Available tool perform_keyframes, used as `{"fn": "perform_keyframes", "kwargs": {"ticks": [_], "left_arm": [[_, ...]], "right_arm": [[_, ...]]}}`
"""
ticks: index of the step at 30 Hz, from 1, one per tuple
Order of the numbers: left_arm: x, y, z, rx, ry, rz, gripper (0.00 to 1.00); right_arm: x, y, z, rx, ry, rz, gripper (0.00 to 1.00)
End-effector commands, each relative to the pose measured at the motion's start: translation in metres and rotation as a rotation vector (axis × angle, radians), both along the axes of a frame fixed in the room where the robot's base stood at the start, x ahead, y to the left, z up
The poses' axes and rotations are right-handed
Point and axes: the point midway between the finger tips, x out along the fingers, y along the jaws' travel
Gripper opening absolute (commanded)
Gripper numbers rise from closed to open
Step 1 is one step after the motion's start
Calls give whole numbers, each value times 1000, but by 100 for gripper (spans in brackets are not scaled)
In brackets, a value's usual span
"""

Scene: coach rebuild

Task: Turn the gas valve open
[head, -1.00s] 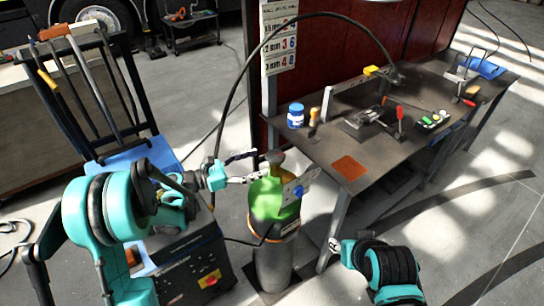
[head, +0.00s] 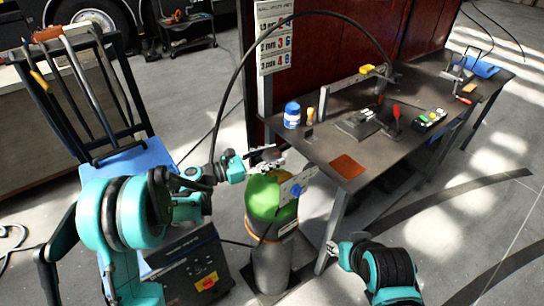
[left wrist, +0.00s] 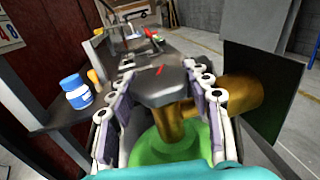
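The green-topped gas cylinder (head: 270,198) stands upright left of the workbench, its valve on top. In the left wrist view the valve shows as a brass body (left wrist: 176,122) with a dark grey handle (left wrist: 160,84) above the green cylinder shoulder (left wrist: 165,148). My left gripper (head: 268,158) is at the valve at the cylinder's top. In the left wrist view its fingers (left wrist: 160,105) are apart, one on each side of the handle. I cannot tell whether they touch it.
The workbench (head: 325,150) holds a blue jar (head: 292,115), an orange pad (head: 347,167) and several tools. A plate with a blue knob (head: 296,188) sits at the cylinder's right side. A dark machine (head: 190,268) stands left of the cylinder. A black hose arches overhead.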

Motion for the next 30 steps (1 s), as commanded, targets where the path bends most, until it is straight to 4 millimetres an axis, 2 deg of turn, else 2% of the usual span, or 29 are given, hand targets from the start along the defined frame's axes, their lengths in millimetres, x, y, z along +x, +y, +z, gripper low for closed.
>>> {"fn": "perform_keyframes", "kwargs": {"ticks": [8,14,30], "left_arm": [[0,0,0,0,0,15,20],[-1,-1,0,-1,0,88,20],[-2,-3,-1,0,-1,548,20]], "right_arm": [[0,0,-1,0,0,0,40],[0,0,-3,0,0,0,40],[0,0,-15,0,0,0,40]]}}
